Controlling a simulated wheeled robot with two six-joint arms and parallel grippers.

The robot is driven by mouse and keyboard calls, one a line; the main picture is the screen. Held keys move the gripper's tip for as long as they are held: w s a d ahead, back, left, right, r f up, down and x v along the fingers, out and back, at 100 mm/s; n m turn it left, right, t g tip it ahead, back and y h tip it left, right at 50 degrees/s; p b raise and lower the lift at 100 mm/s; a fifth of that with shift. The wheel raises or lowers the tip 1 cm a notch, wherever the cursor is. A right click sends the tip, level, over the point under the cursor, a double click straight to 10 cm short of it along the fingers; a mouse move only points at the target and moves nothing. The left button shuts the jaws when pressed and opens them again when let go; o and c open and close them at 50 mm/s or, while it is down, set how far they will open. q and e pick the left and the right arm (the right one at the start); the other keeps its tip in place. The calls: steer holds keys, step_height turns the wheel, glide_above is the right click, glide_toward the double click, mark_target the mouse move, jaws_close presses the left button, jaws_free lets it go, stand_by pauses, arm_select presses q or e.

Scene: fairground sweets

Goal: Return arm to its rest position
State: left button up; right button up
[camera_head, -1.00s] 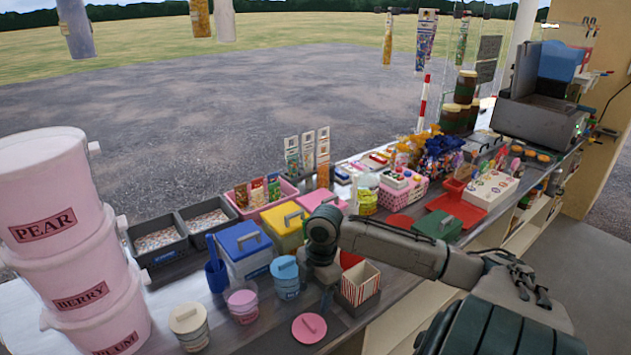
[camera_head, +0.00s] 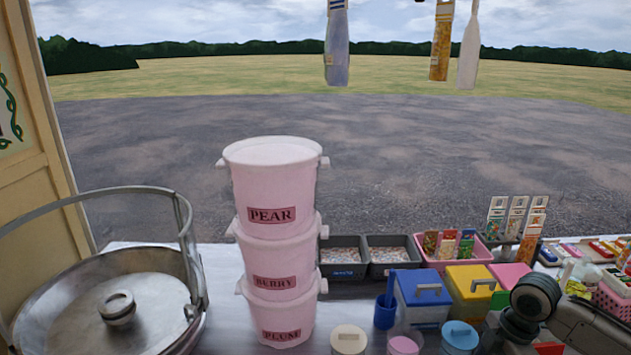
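My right arm comes in at the lower right corner, its dark wrist over the counter. My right gripper (camera_head: 512,328) points down beside the yellow-lidded box and the blue-lidded cup. Its fingertips are too dark and too low in the picture to tell whether they are open or shut. I cannot see anything held in it. My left arm and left gripper are not in view.
Stacked pink tubs (camera_head: 275,235) labelled PEAR, BERRY and PLUM stand mid-counter. A large metal pan (camera_head: 180,265) is at the left. A blue-lidded box (camera_head: 420,290), yellow-lidded box (camera_head: 470,282), blue-lidded cup (camera_head: 460,335) and pink tray (camera_head: 480,252) crowd the right.

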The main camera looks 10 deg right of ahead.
steer(key=s+a+f, duration=0.1)
steer(key=a+f, duration=0.1)
steer(key=s+a+f+m, duration=0.1)
steer(key=a+f, duration=0.1)
steer(key=f, duration=0.1)
steer(key=s+a+f+m, duration=0.1)
steer(key=a+f, duration=0.1)
steer(key=shift+s+a+f+t, duration=0.15)
steer(key=shift+s+f+t, duration=0.05)
steer(key=shift+f+t, duration=0.1)
steer(key=s+a+f+m+t+h, duration=0.3)
steer(key=s+a+f+m, duration=0.1)
steer(key=s+a+m, duration=0.85)
steer(key=d+f+g+b, duration=0.2)
steer(key=d+f, duration=0.1)
steer(key=f, duration=3.1)
steer(key=s+d+f, duration=0.1)
steer(key=s+f, duration=1.7)
steer(key=shift+d+f+g+b, duration=0.15)
steer(key=shift+f+g+b, duration=0.05)
steer(key=shift+g+b, duration=0.2)
